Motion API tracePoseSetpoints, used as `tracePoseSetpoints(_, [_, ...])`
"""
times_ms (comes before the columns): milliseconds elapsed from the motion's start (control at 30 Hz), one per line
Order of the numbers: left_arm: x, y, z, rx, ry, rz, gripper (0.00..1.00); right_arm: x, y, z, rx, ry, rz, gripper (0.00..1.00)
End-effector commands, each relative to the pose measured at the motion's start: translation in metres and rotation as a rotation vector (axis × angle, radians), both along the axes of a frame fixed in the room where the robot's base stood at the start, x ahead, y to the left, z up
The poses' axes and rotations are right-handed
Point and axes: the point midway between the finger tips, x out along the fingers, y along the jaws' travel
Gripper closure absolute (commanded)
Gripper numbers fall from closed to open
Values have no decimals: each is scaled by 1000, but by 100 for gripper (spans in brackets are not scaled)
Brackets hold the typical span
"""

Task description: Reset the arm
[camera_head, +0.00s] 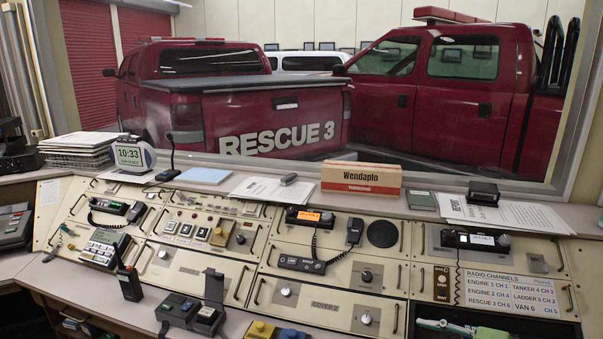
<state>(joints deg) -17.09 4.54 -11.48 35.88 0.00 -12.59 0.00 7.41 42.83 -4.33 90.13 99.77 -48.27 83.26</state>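Neither my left gripper nor my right gripper shows in the head view, and no part of either arm can be made out. The dispatch console (205,258) spans the picture, with cream sloped panels of buttons, knobs and handles. A panel marked Cover 2 (325,307) lies flat at the lower middle. A corded handset (355,231) sits upright on the middle panel beside an orange-lit radio (309,217).
A black handheld radio (130,284) stands at the left front, and a dark device with a raised lid (192,312) sits on the front ledge. A Wendaplo box (361,178), papers (268,189) and a clock (130,155) line the back shelf below the window.

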Motion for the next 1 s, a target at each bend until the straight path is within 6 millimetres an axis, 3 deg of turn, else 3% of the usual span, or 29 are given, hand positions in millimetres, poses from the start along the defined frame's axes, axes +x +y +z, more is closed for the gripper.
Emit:
tracePoseSetpoints(167, [2,0,0,0,-2,0,63,-21,24,-23,-107,-30,89,61])
tracePoseSetpoints(367, [4,0,0,0,-5,0,63,-59,61,-61,-290,-96,249,61])
tracePoseSetpoints(567, [-5,1,-1,2,8,1,63,-120,103,-107,-563,-216,496,61])
tracePoseSetpoints(700, [-7,1,-1,2,12,1,63,-178,129,-138,-834,-349,740,61])
tracePoseSetpoints(800, [-7,1,-1,2,12,1,63,-215,134,-151,-1032,-433,908,61])
tracePoseSetpoints(1000, [-7,1,-1,2,11,1,63,-260,120,-153,-1319,-506,1141,61])
